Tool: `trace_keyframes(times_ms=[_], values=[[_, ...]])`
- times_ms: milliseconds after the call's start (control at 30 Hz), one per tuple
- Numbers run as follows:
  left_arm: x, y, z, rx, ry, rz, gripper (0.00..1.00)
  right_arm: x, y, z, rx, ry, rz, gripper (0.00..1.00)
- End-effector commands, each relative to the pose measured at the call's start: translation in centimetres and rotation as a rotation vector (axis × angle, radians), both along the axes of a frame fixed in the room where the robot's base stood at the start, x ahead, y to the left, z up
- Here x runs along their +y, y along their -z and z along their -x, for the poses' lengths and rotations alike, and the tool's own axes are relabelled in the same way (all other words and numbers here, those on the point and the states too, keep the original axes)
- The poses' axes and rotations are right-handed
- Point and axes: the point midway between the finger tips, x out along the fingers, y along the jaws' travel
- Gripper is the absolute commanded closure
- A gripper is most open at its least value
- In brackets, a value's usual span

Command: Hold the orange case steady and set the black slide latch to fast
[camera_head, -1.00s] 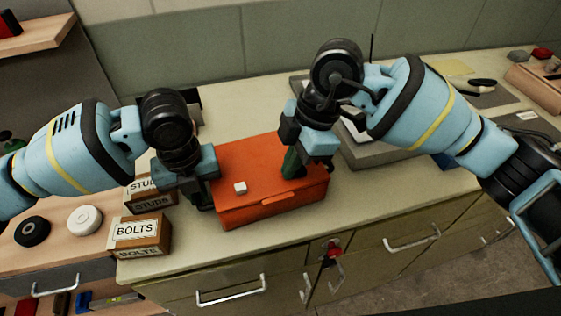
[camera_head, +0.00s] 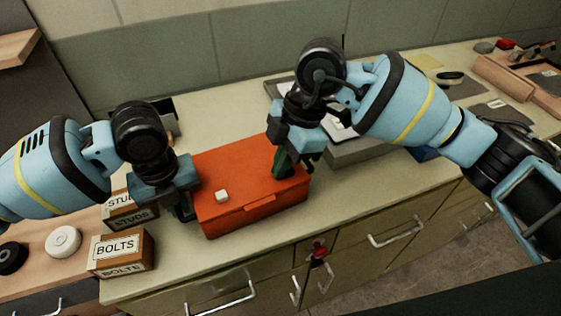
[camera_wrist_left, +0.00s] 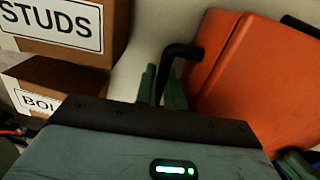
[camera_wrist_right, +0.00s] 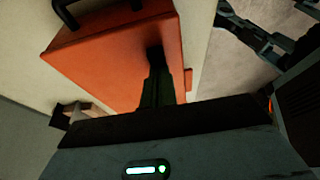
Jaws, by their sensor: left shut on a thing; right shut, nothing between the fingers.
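My left gripper (camera_head: 184,207) is at the case's left end. In the left wrist view its green fingers are shut on the black side handle (camera_wrist_left: 183,50). My right gripper (camera_head: 283,165) points down at the lid near the right end, fingers together and empty. In the right wrist view its fingertips (camera_wrist_right: 156,70) meet a dark patch on the case; I cannot tell whether that is the slide latch or shadow. The latch's setting is hidden.
The BOLTS box (camera_head: 122,252) and the STUDS box (camera_head: 125,212) stand close to the left gripper. A grey flat unit (camera_head: 360,150) lies behind the right gripper. The bench's front edge is close before the case; bare bench shows behind it.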

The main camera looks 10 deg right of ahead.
Motion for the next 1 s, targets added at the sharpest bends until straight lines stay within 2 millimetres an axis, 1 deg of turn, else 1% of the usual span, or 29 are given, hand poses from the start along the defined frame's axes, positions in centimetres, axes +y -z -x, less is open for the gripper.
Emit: trace_keyframes(times_ms=[67,167,267,300,400,600,800,1000], values=[[0.2,0.0,0.0,0.000,-0.003,-0.003,1.00,0.7,0.1,0.2,0.001,-0.003,0.001,1.00],[0.1,0.0,0.0,0.000,-0.002,-0.002,1.00,2.2,0.0,0.7,0.000,-0.005,-0.001,1.00],[0.1,0.0,-0.1,0.000,-0.002,-0.002,1.00,4.1,-0.1,1.3,0.000,-0.007,-0.003,1.00],[0.1,0.0,-0.1,-0.001,-0.002,-0.001,1.00,3.3,-1.3,0.9,-0.006,0.001,-0.004,1.00],[0.1,0.0,0.0,-0.001,-0.002,-0.001,1.00,2.6,-3.4,0.7,-0.005,0.001,-0.004,1.00],[0.0,0.0,0.0,-0.001,-0.001,0.000,1.00,1.4,-6.9,0.4,-0.003,-0.001,-0.003,1.00],[0.0,0.0,0.0,-0.001,-0.001,0.001,1.00,0.7,-9.0,0.2,-0.001,-0.002,-0.003,1.00],[0.0,0.0,0.0,-0.001,0.000,0.001,1.00,0.5,-9.5,0.2,0.000,-0.002,-0.003,1.00]])
